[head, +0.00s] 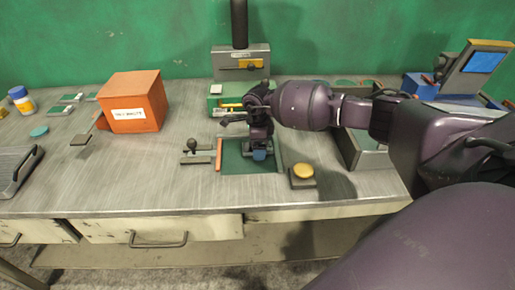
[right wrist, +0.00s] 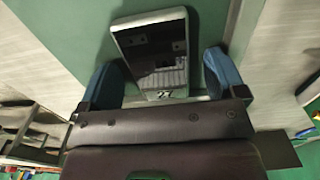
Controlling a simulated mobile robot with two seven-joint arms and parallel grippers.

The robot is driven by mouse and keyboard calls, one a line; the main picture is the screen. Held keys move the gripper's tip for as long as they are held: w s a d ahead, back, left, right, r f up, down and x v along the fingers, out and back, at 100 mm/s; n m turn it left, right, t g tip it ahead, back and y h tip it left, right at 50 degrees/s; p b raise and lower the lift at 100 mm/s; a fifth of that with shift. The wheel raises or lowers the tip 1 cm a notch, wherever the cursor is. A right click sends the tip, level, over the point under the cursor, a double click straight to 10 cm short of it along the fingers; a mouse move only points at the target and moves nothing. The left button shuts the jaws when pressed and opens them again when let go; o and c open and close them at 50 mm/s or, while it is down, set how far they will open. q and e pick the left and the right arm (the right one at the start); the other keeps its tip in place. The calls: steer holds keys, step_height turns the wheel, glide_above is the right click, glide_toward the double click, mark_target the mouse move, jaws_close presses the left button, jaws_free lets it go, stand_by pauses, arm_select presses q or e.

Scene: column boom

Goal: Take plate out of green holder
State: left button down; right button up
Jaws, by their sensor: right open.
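My right gripper (head: 259,154) points down over a green flat bed (head: 235,163) with an orange bar along its left side, in the middle of the bench. In the right wrist view its blue fingers (right wrist: 163,74) are open, one on each side of a grey-rimmed plate (right wrist: 152,48) with a dark shiny face and a number near its lower end. The green surface (right wrist: 75,25) lies around the plate. In the head view the gripper hides the plate. My left gripper is not in view.
A small stand with a black knob (head: 192,147) is left of the bed. A yellow button (head: 303,171) is at its right. An orange box (head: 133,101) stands further left. A grey column machine (head: 241,62) is behind.

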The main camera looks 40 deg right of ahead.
steer(key=shift+r, duration=0.1)
steer(key=c, duration=1.4)
